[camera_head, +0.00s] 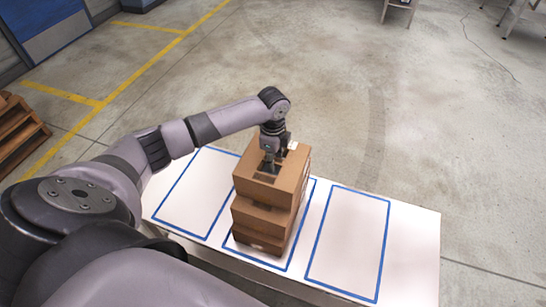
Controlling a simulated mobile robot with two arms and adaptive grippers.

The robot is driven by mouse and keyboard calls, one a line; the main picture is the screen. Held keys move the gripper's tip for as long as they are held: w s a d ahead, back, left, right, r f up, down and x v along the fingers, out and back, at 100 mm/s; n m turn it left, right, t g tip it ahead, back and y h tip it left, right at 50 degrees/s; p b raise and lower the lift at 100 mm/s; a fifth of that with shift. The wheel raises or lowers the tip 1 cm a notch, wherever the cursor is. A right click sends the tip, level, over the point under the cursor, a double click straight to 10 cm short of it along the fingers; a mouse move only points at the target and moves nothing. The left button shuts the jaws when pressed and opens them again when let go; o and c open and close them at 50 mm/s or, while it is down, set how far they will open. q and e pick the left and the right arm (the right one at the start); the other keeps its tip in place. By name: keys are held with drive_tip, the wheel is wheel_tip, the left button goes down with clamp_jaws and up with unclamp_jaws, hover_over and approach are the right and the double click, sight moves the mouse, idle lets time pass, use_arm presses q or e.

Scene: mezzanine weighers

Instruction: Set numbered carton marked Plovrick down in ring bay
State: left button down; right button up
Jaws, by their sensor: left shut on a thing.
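My left gripper (271,160) reaches down onto the top of a brown carton (264,190) and is shut on it. This carton is uppermost in a stack; whether it rests on the carton below or is slightly raised, I cannot tell. A lower brown carton (258,219) is under it, a little offset, with more brown cardboard beneath. The stack is over the middle of three blue-outlined bays on a white table (416,253). No name or number on the cartons is readable, and no ring mark shows. My right gripper is not in view.
The left bay (197,190) and right bay (348,240) look empty. A wooden pallet stack (20,133) stands at the far left. Yellow lines (130,82) mark the concrete floor. The floor behind the table is clear; table legs show at the top right.

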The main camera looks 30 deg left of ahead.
use_arm(q)
drive_tip(key=shift+f, duration=0.2)
drive_tip(key=c, duration=1.4)
unclamp_jaws()
